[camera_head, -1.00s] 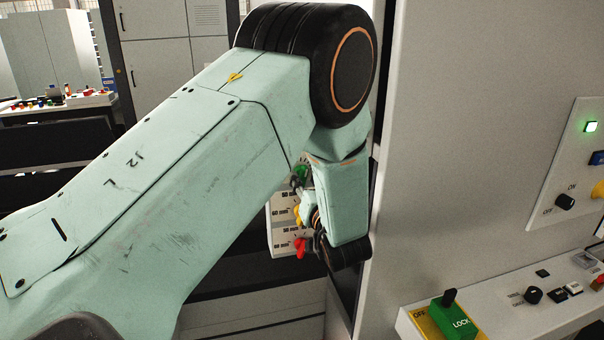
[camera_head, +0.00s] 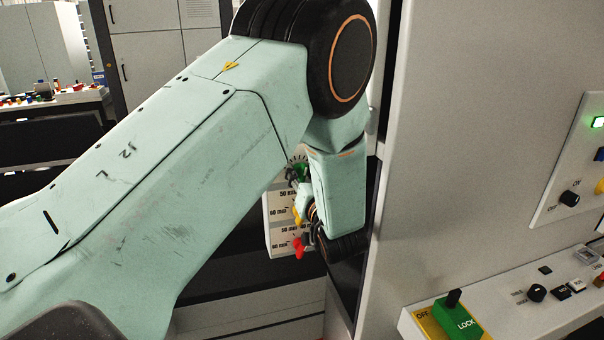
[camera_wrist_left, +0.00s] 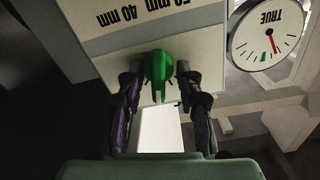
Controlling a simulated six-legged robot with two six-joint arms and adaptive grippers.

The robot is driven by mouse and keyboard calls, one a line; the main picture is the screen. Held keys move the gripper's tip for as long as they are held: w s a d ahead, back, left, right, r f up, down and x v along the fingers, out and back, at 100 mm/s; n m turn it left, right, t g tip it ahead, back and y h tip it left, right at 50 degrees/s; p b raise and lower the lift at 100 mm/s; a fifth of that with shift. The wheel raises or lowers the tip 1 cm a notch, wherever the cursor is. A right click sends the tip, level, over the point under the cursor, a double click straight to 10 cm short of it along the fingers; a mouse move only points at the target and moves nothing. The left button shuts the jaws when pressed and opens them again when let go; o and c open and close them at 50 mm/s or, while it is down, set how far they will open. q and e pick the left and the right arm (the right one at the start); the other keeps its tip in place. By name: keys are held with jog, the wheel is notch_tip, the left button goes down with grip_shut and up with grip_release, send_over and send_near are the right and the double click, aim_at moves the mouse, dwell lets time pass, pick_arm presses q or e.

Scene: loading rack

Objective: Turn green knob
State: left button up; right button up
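The green knob (camera_wrist_left: 158,72) sticks out from a light panel (camera_wrist_left: 105,52) marked with mm labels in the left wrist view. My left gripper (camera_wrist_left: 157,88) is open, with one dark finger on each side of the knob. Small gaps seem to show between the fingers and the knob. In the head view the green knob (camera_head: 298,172) is partly hidden by my left arm, at the top of the panel (camera_head: 283,208). My right gripper is not in view.
A yellow knob (camera_head: 297,214) and a red knob (camera_head: 299,246) sit below the green one. A round gauge (camera_wrist_left: 268,35) is beside the panel. A tall grey cabinet wall (camera_head: 470,150) stands close to the right of my left arm.

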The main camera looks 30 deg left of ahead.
pick_arm(q)
jog(key=shift+c, duration=0.7)
jog(key=shift+d, duration=0.1)
jog(key=c, duration=0.3)
grip_shut()
jog(key=m+p, duration=0.1)
jog(key=m, duration=0.1)
jog(key=shift+r+m, duration=0.1)
jog(key=shift+m, duration=0.3)
jog(key=shift+w+m+p, duration=0.1)
jog(key=shift+m+p, duration=0.7)
jog(key=shift+m, duration=0.7)
